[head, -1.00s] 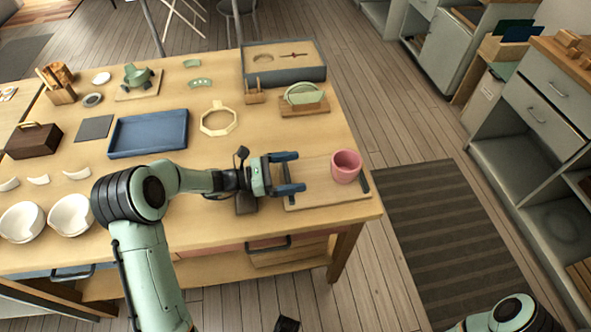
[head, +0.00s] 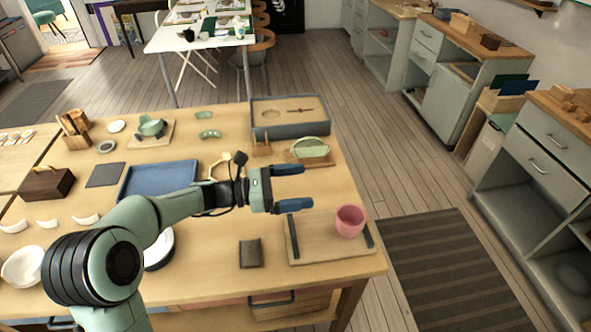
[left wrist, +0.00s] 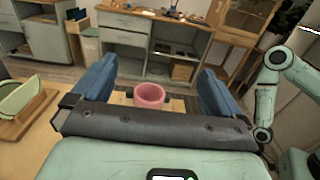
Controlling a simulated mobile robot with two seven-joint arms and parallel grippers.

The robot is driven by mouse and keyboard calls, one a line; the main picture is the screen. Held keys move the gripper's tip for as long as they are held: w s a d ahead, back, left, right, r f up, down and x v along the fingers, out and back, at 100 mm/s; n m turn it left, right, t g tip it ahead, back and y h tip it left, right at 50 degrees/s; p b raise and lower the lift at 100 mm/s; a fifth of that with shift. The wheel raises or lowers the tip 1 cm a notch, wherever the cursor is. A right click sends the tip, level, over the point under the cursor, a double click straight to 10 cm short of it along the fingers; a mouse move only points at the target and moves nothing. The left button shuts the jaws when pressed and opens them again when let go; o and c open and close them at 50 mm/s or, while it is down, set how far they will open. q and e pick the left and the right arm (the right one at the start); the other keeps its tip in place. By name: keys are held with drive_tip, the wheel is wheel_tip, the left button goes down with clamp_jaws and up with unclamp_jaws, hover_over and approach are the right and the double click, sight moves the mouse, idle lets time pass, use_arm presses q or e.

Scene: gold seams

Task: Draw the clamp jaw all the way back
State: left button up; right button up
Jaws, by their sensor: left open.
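The clamp is a light wooden board (head: 325,256) at the table's front right corner. Its dark jaw bar (head: 293,237) lies along the board's left end. A second dark bar (head: 369,235) is at the right end. A pink cup (head: 350,221) stands on the board close to the right bar, with a wide gap to the left bar; I cannot tell whether it touches the right one. My left gripper (head: 300,187) is open and empty, above and behind the board. The left wrist view shows the cup (left wrist: 149,95) beyond its blue fingers. My right gripper is not visible.
A dark block (head: 250,253) lies left of the board. A green piece on a wooden stand (head: 310,160), a grey-edged tray (head: 290,129) and a blue tray (head: 158,178) are farther back. White bowls stand at the left. Floor is open right of the table.

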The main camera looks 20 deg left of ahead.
use_arm(q)
wheel_tip(320, 180, up, 4)
drive_tip(key=shift+r, duration=0.1)
idle(0.6)
